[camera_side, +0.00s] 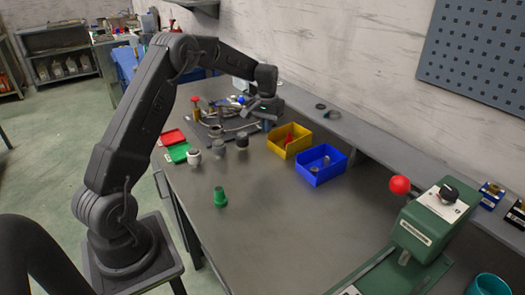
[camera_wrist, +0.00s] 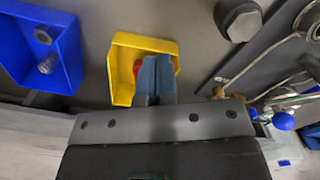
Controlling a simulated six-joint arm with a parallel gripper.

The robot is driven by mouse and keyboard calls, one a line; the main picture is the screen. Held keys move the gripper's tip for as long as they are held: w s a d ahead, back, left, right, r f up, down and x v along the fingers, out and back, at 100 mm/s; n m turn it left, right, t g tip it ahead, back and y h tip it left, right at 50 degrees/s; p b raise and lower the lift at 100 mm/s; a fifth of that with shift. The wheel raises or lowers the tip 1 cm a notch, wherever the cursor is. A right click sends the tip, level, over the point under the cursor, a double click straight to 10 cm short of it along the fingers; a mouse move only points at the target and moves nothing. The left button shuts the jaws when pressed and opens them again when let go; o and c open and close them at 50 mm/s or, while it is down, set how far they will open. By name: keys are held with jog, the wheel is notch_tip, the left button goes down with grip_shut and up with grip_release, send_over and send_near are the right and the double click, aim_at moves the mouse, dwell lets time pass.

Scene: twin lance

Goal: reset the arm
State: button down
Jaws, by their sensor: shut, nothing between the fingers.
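My gripper (camera_side: 267,122) hangs from the raised arm over the far part of the workbench. In the wrist view, its blue-grey fingers (camera_wrist: 156,78) are together with nothing between them. They cover part of a yellow bin (camera_wrist: 123,75) that lies beyond them in that view. The yellow bin (camera_side: 279,150) also shows in the side view, to the right of and below my gripper, with something red inside.
A blue bin (camera_side: 320,178) holds small metal parts. A green peg-like piece (camera_side: 220,198) stands on the bare bench top (camera_side: 265,225). Red (camera_side: 172,137) and green (camera_side: 177,153) trays lie at the left edge. A green press (camera_side: 425,235) with a red knob stands front right.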

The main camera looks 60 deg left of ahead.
jog(key=s+d+r+m+t, duration=0.1)
jog(key=s+d+r, duration=0.3)
jog(key=d+r, duration=0.3)
jog(key=s+d+r+m+t, duration=0.1)
jog(key=s+d+r+m, duration=0.1)
jog(key=s+d+r, duration=0.4)
jog(key=s+d+r+m+t, duration=0.1)
jog(key=s+d, duration=0.5)
jog(key=s, duration=0.3)
jog(key=s+d+r+m+t, duration=0.1)
jog(key=s+d+m+t, duration=0.1)
jog(key=s+d, duration=0.4)
jog(key=s, duration=0.3)
jog(key=shift+s+d+r+t, duration=0.15)
jog(key=shift+s+d+t, duration=0.1)
jog(key=shift+s+t, duration=0.05)
